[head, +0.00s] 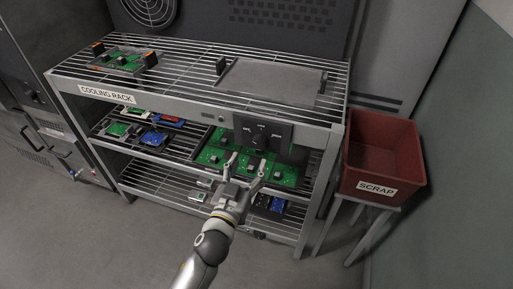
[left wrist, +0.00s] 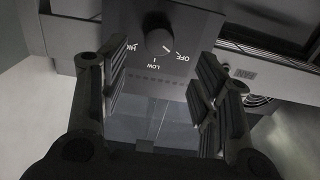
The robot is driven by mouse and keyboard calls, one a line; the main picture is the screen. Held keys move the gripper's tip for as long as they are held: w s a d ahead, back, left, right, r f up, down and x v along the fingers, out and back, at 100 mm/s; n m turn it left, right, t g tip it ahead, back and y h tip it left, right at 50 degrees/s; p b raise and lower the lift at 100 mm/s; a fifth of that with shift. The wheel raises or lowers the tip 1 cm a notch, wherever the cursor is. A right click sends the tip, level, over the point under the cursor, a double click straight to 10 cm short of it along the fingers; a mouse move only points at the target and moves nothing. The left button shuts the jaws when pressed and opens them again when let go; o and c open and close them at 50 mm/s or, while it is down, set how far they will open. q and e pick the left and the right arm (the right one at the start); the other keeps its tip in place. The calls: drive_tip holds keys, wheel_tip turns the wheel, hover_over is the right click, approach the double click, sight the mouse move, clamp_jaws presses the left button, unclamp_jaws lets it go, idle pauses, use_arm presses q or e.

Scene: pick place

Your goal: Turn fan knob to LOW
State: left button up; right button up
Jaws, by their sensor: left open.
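The fan control box (head: 262,134) is a dark panel on the front right of the cooling rack's upper edge. In the left wrist view its round black knob (left wrist: 159,42) sits among the labels HIGH at left, LOW at the bottom and OFF at right. The knob's pointer is hard to make out; a pale mark shows at its lower right, towards OFF. My left gripper (head: 247,161) is open and empty, just below and in front of the box. In the left wrist view its fingers (left wrist: 160,80) are spread on either side below the knob, apart from it.
The cooling rack (head: 185,103) holds several green and blue circuit boards (head: 118,129) and a grey tray (head: 270,76) on top. A red scrap bin (head: 383,150) stands on a stand at right. The floor (head: 100,235) at front left is clear.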

sight(258, 145)
use_arm(q)
drive_tip(key=b+x, duration=0.1)
drive_tip(key=x, duration=0.7)
drive_tip(key=shift+f, duration=0.1)
drive_tip(key=shift+c, duration=0.2)
drive_tip(key=c, duration=1)
